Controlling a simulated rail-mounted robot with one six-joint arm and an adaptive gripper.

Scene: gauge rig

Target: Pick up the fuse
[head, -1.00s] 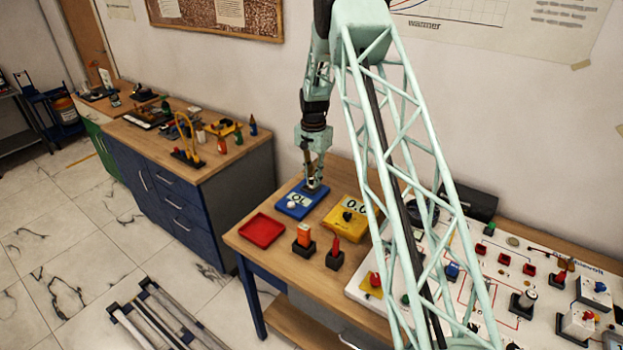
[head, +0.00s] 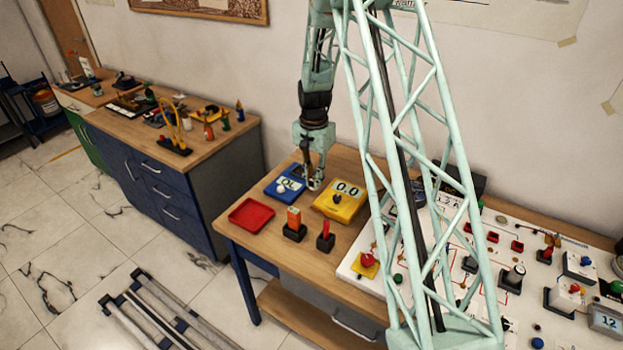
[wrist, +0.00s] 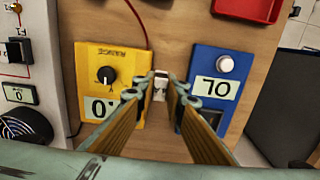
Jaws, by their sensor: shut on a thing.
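The fuse (wrist: 160,84) shows in the wrist view as a small pale piece between my fingertips. My gripper (wrist: 160,92) is shut on it, with a finger on each side. In the head view my gripper (head: 316,184) points down in the gap between the blue meter (head: 287,184) and the yellow meter (head: 341,203). The fuse cannot be made out there. Whether it touches the table or hangs just above it, I cannot tell.
The yellow meter (wrist: 112,64) and blue meter (wrist: 222,66) flank my fingers closely. A red tray (head: 251,214), an orange block in a black stand (head: 294,233) and a red probe in a stand (head: 326,240) are nearer the front. A white circuit panel (head: 362,243) lies right.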

